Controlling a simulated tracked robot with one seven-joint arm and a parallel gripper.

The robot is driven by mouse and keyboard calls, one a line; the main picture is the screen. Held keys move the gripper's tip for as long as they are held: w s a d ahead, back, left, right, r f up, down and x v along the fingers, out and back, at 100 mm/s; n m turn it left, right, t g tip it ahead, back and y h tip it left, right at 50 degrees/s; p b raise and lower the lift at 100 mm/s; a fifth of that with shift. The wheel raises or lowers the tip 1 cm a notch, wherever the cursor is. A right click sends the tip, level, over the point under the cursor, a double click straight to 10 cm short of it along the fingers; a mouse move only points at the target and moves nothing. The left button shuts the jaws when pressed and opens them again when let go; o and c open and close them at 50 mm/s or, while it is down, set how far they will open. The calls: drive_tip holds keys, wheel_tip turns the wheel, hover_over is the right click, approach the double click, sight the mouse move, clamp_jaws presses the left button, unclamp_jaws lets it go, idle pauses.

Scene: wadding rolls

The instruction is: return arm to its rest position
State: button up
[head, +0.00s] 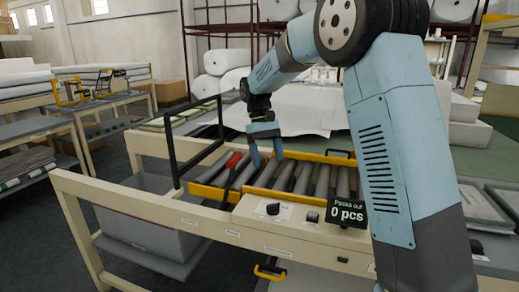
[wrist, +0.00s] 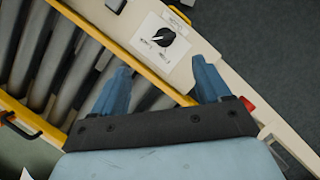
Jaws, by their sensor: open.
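My gripper (head: 267,158) hangs from my blue arm above the left part of a roller bed, fingers pointing down. It is open, with nothing between the fingers. In the wrist view the gripper (wrist: 163,72) has its two blue fingers spread apart, and the yellow rail and a panel with a black knob show beyond them. The dark grey rollers (head: 312,178) lie inside a yellow frame (head: 208,192); they also show in the wrist view (wrist: 62,75). My arm covers the right part of the station.
A black upright frame (head: 171,143) stands left of my gripper. A red-ended item (head: 232,161) lies at the rollers' left. The front panel has a knob (head: 273,209) and a "0 pcs" sign (head: 346,206). White wadding (head: 300,112) lies behind. A grey bin (head: 150,228) sits below left.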

drive_tip(key=s+d+r+m+t+y, duration=0.1)
drive_tip(key=s+d+r+t, duration=0.1)
drive_tip(key=s+d+r, duration=0.5)
drive_tip(key=s+d+m+t, duration=0.1)
drive_tip(key=s+d, duration=0.3)
drive_tip(key=s, duration=0.4)
drive_tip(key=s+d+m+t, duration=0.2)
drive_tip(key=s+d+t, duration=0.1)
drive_tip(key=s, duration=0.5)
drive_tip(key=s+d+m+t+y, duration=0.1)
drive_tip(key=s+d+t, duration=0.2)
drive_tip(key=s+d, duration=0.2)
drive_tip(key=s, duration=0.3)
drive_tip(key=shift+d+m, duration=0.3)
drive_tip(key=shift+d, duration=0.05)
drive_tip(key=shift+r, duration=0.1)
drive_tip(key=shift+c, duration=0.3)
